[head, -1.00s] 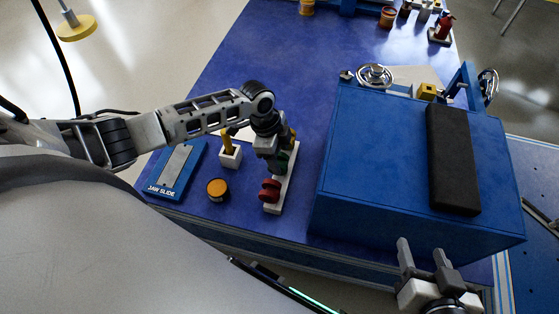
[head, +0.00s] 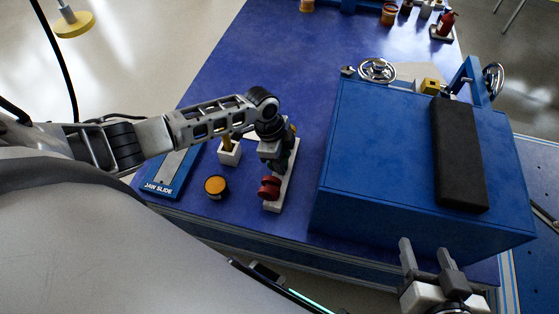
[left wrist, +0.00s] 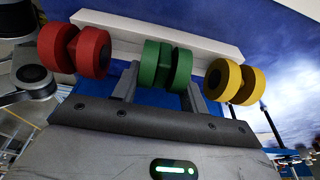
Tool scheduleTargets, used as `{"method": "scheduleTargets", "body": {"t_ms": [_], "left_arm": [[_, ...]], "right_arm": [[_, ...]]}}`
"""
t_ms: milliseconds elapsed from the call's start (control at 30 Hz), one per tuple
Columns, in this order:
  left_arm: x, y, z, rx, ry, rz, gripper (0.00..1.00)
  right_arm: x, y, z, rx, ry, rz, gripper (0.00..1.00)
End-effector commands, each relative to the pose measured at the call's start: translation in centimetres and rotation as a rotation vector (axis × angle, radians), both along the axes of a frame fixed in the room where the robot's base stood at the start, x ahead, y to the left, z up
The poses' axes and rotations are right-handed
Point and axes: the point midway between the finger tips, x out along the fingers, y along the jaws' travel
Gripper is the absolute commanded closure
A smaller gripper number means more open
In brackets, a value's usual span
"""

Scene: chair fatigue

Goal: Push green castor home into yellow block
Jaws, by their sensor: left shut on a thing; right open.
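The green castor (left wrist: 165,64) has twin wheels and shows in the left wrist view in front of the white rack (head: 286,188), between the red castor (left wrist: 74,50) and the yellow castor (left wrist: 232,82). My left gripper (left wrist: 160,88) is shut on the green castor, a finger on either side. In the head view my left gripper (head: 277,163) hides the green castor. I cannot tell whether it still rests on the rack. The yellow block (head: 431,86) is by the far edge of the blue machine. My right gripper (head: 427,250) is open and empty at the machine's near side.
The large blue machine (head: 385,150) with a black pad (head: 457,155) fills the right. A handwheel (head: 377,70) stands behind it. A jaw slide tray (head: 165,172), an orange-topped pot (head: 215,187) and a white holder (head: 229,153) lie left of the rack. The table's middle is clear.

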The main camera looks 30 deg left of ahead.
Motion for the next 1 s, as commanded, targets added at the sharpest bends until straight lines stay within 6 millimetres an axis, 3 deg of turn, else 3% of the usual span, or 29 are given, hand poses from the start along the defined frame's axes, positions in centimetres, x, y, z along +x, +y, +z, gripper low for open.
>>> {"method": "scheduleTargets", "body": {"t_ms": [1000], "left_arm": [[0.0, 0.0, 3.2, -0.001, 0.0, 0.0, 0.77]], "right_arm": [[0.4, 0.1, 3.6, 0.007, -0.008, -0.007, 0.45]]}}
